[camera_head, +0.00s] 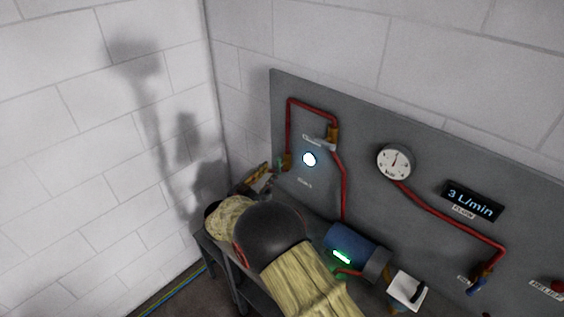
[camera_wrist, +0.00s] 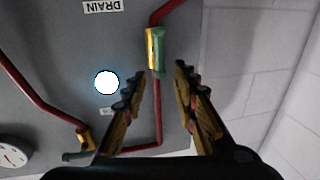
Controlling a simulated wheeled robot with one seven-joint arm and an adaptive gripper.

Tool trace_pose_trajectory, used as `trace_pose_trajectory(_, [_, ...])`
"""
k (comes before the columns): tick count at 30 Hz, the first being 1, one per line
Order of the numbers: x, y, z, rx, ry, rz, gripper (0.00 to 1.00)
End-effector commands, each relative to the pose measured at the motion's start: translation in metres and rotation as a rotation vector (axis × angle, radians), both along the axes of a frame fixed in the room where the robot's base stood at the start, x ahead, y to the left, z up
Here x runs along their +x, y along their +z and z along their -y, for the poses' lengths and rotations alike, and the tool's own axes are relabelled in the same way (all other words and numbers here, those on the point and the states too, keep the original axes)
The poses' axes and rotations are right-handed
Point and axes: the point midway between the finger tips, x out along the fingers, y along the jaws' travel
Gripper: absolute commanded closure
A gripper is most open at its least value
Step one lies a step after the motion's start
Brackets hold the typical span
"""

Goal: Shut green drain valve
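The green drain valve handle (camera_wrist: 158,50) shows at the top middle of the wrist view, beside a brass valve body (camera_wrist: 151,48) on a red pipe. The handle lies roughly in line with the pipe. A "DRAIN" label (camera_wrist: 103,5) appears upside down beside it. In the head view the green handle (camera_head: 279,164) is a small piece at the panel's left end. My gripper (camera_wrist: 158,84) is open and empty, its fingers pointing toward the valve, which appears between and beyond the fingertips. In the head view my gripper (camera_head: 261,176) is partly hidden behind my arm.
The grey panel (camera_head: 400,130) carries red pipes, a round gauge (camera_head: 394,161), a lit white lamp (camera_head: 309,159) and a "3 L/min" display (camera_head: 472,202). A blue cylinder (camera_head: 350,244) and white switch box (camera_head: 406,290) are near my arm. A white block wall stands left.

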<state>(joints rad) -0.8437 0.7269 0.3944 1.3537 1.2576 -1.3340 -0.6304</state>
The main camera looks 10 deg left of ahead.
Motion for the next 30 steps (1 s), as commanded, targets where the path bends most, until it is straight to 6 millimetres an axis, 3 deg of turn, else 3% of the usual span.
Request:
trace_pose_trajectory(13, [0.058,0.000,0.021,0.002,0.000,0.001,0.71])
trace_pose_trajectory(25, [0.065,0.001,0.023,0.001,0.002,-0.001,0.72])
trace_pose_trajectory(30, [0.065,0.001,0.023,0.001,0.001,-0.001,0.82])
